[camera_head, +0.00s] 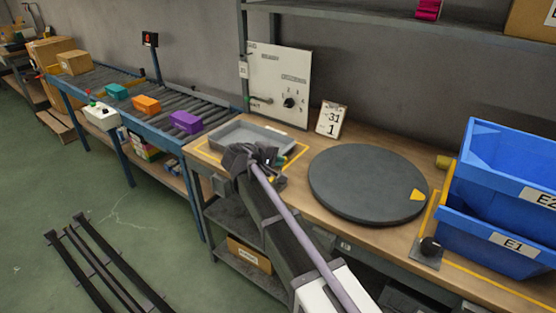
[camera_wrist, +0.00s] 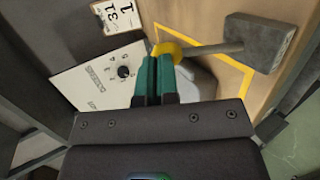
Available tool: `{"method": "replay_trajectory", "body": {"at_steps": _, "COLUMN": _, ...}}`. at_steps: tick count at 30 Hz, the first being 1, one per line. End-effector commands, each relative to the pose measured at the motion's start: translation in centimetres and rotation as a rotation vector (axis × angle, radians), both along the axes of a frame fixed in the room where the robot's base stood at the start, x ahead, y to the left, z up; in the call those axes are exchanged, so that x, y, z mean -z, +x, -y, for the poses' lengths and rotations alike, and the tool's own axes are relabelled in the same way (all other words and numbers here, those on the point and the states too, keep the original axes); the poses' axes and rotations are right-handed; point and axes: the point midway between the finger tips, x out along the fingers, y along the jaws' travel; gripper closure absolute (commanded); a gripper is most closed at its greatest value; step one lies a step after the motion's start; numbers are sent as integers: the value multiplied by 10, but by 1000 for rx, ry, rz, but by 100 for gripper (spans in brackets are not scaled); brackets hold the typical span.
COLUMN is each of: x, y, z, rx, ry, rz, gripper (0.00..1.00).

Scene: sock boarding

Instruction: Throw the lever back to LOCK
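A grey lever arm (camera_wrist: 210,47) with a yellow end (camera_wrist: 169,51) runs from a dark grey block (camera_wrist: 256,42) in the wrist view. My gripper (camera_wrist: 158,58) has its teal fingers close together, with only a thin gap between them. The yellow end shows just beyond and beside the fingertips; I cannot tell if they touch. In the head view my gripper (camera_head: 266,164) is over the front left of the bench, and it hides most of this lever. A white panel (camera_head: 290,75) at the back carries a black dial and a small handle (camera_head: 261,100). I cannot read a LOCK mark.
A grey tray (camera_head: 240,134) lies behind my gripper. A dark round turntable (camera_head: 360,182) with a yellow mark is to the right, near blue bins (camera_head: 500,220) and a black knob (camera_head: 430,246). A calendar card (camera_head: 331,118) stands by the panel. A roller conveyor (camera_head: 160,98) runs left.

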Motion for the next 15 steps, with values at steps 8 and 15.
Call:
{"method": "replay_trajectory", "body": {"at_steps": 8, "x": 0, "y": 2, "z": 0, "rx": -2, "ry": 1, "rz": 3, "gripper": 100}}
{"method": "replay_trajectory", "body": {"at_steps": 15, "x": -9, "y": -4, "z": -4, "rx": -1, "ry": 0, "rz": 3, "gripper": 100}}
